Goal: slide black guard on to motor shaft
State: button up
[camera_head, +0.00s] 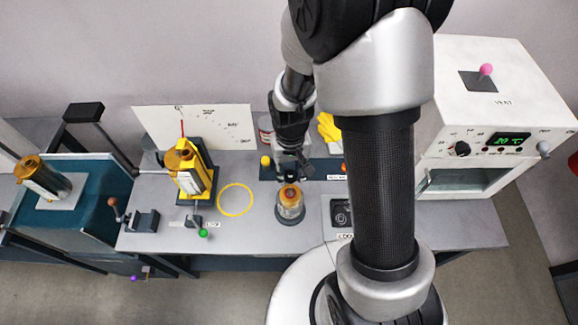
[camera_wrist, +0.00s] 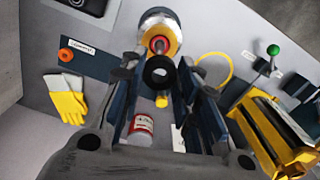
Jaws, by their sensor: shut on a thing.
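The black guard (camera_wrist: 149,67) is a dark ring that shows between my fingertips in the wrist view. My gripper (camera_wrist: 158,70) is shut on it. The motor (camera_wrist: 158,22) stands just beyond the guard, with a yellow-orange top and a reddish ring around its shaft. In the head view the motor (camera_head: 290,205) stands upright on the bench, and my gripper (camera_head: 289,173) is just behind and above it. The guard overlaps part of the motor top in the wrist view. I cannot tell whether it touches the shaft.
A yellow pump (camera_head: 186,172) and a yellow ring (camera_head: 236,213) are left of the motor. A blue mat (camera_head: 322,170) with small parts lies behind it. Yellow gloves (camera_wrist: 67,103) and a red-white can (camera_wrist: 141,128) are nearby. A white oven (camera_head: 490,110) stands at right.

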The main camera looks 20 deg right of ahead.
aim_at(290, 188)
jog(key=shift+f, duration=0.15)
jog(key=shift+f+b, duration=2.45)
jog(key=shift+f, duration=0.35)
jog(key=shift+f+b, duration=1.2)
jog(key=shift+f, duration=0.2)
jog(key=o, duration=0.8)
jog(key=shift+o, duration=0.2)
jog(key=shift+r, duration=0.1)
notch_tip(290, 188, up, 12)
dwell(0.5)
